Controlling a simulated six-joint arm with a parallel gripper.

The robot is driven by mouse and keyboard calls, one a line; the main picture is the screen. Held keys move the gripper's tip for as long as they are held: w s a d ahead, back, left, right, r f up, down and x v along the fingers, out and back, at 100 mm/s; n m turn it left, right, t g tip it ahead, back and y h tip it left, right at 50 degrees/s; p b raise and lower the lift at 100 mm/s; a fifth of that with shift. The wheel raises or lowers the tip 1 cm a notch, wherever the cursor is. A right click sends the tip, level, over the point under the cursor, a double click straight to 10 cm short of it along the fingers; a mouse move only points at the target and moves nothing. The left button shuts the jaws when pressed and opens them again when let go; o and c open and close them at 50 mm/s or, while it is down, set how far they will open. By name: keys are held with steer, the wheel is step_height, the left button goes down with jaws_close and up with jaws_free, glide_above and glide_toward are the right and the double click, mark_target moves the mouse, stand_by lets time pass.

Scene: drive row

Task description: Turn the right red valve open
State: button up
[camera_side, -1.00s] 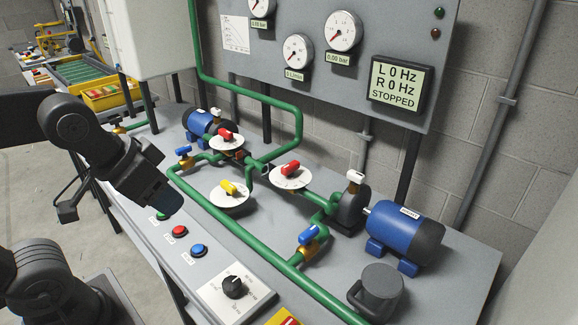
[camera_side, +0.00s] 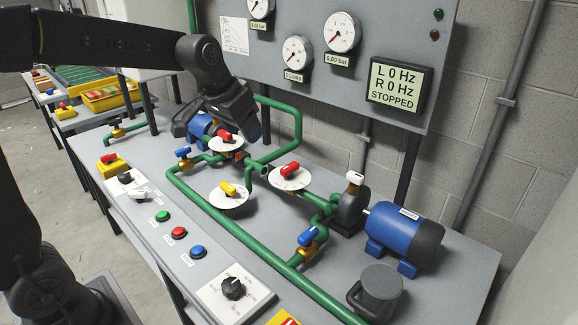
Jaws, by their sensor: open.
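The right red valve (camera_side: 290,170) has a red handle on a round white dial plate, on the green pipe at the middle of the bench. The left red valve (camera_side: 226,136) is on a similar dial behind and to its left. My gripper (camera_side: 216,124) is open with nothing seen between its fingers. It hangs above and around the left red valve area, to the left of the right red valve and apart from it. The gripper partly hides the left blue pump motor (camera_side: 201,127).
A yellow valve (camera_side: 229,188) and blue-handled valves (camera_side: 308,236) sit on the green pipes nearby. A blue motor (camera_side: 404,232) and a dark weight (camera_side: 379,286) stand at the right. The panel display (camera_side: 397,86) reads L 0 Hz, R 0 Hz, STOPPED. Buttons line the front edge.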

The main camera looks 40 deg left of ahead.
steer(key=w+a+f, duration=0.3)
steer(key=w, duration=0.5)
glide_toward(289, 166)
steer(key=x, duration=1)
steer(key=shift+r, duration=0.1)
steer(key=shift+g, duration=0.3)
steer(key=c, duration=0.9)
